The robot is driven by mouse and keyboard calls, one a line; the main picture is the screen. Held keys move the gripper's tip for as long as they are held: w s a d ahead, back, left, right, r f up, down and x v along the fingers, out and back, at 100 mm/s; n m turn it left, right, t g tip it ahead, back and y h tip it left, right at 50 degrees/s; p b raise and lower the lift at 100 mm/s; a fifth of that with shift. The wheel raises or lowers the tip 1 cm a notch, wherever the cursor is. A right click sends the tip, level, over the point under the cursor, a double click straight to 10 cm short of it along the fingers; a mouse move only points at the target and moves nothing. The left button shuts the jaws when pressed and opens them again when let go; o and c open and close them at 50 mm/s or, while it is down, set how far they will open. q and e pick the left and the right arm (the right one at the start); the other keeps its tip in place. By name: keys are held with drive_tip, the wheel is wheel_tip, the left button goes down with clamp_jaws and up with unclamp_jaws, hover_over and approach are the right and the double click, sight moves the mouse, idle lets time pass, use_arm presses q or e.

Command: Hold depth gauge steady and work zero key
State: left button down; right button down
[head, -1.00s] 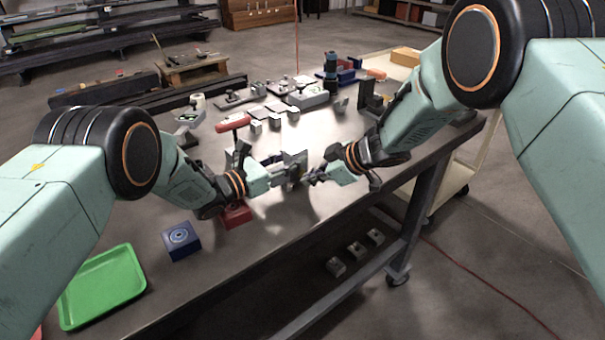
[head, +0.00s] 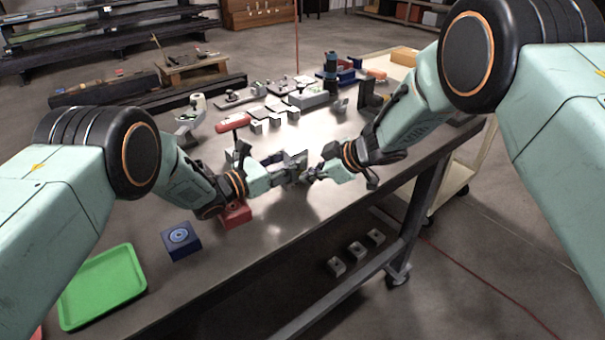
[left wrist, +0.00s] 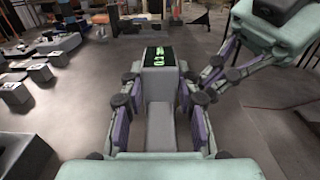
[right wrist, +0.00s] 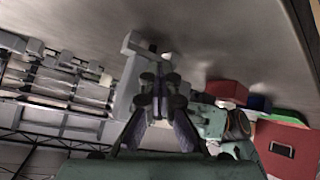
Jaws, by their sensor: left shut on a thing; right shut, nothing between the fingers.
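The depth gauge (left wrist: 160,82) is a grey block with a dark display showing green digits, in the left wrist view. My left gripper (left wrist: 158,108) is shut on the gauge's body, one finger on each side. In the head view the left gripper (head: 277,170) holds the gauge (head: 296,163) above the table. My right gripper (head: 311,174) is shut and empty, with its fingertips close to the gauge's right side; I cannot tell whether they touch. In the right wrist view the right gripper's fingertips (right wrist: 160,88) partly cover the gauge (right wrist: 127,88). The zero key cannot be made out.
The steel table (head: 270,225) has bare room in front of the grippers. A red block (head: 235,215) lies under my left gripper. A blue block (head: 181,240) and a green tray (head: 103,287) lie at the near left. Several grey blocks and tools stand behind the gauge.

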use_arm(q)
drive_tip(key=shift+r, duration=0.1)
use_arm(e)
drive_tip(key=shift+s+d, duration=0.45)
drive_tip(key=shift+s, duration=0.25)
drive_tip(key=shift+s+d, duration=0.75)
drive_tip(key=shift+s, duration=0.25)
drive_tip(key=shift+s+d, duration=0.75)
drive_tip(key=shift+s, duration=0.25)
use_arm(q)
drive_tip(key=c, duration=0.9)
unclamp_jaws()
drive_tip(key=shift+s+a, duration=0.1)
